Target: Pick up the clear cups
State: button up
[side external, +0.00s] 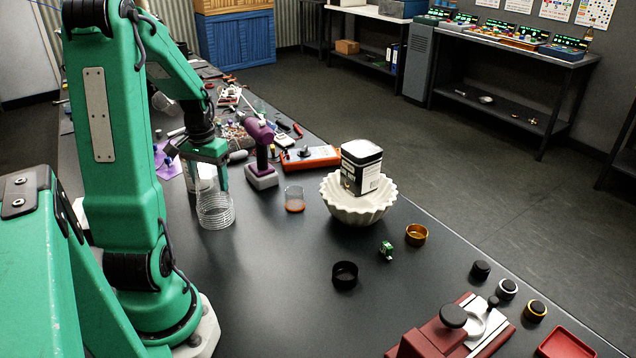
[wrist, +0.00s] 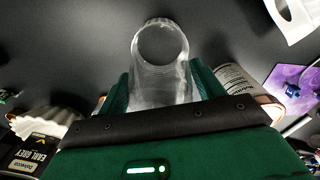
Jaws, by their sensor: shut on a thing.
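My gripper (side external: 207,178) points down over the black bench. It is shut on a clear ribbed cup (side external: 215,210), which hangs below the green fingers on or just above the bench; I cannot tell which. In the wrist view the clear cup (wrist: 160,48) lies between the fingers of my gripper (wrist: 162,88). A second clear cup (side external: 294,200), with orange-brown at its bottom, stands upright on the bench to the right of the held one, apart from my gripper.
A white fluted bowl (side external: 358,213) holds a dark tea tin (side external: 361,168). A purple-and-grey tool (side external: 261,155) and an orange meter (side external: 311,158) stand behind. A black ring (side external: 345,275) and a gold ring (side external: 416,235) lie in front. A labelled jar (wrist: 238,88) is beside my gripper.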

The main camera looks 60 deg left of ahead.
aim_at(209, 168)
jog(key=shift+r, duration=0.1)
jog(key=shift+r, duration=0.7)
jog(key=r, duration=0.3)
jog(key=shift+w+d, duration=0.2)
jog(key=shift+d, duration=0.15)
jog(key=w+d+r, duration=0.4)
jog(key=d+r, duration=0.2)
jog(key=d, duration=0.4)
jog(key=shift+w+r, duration=0.25)
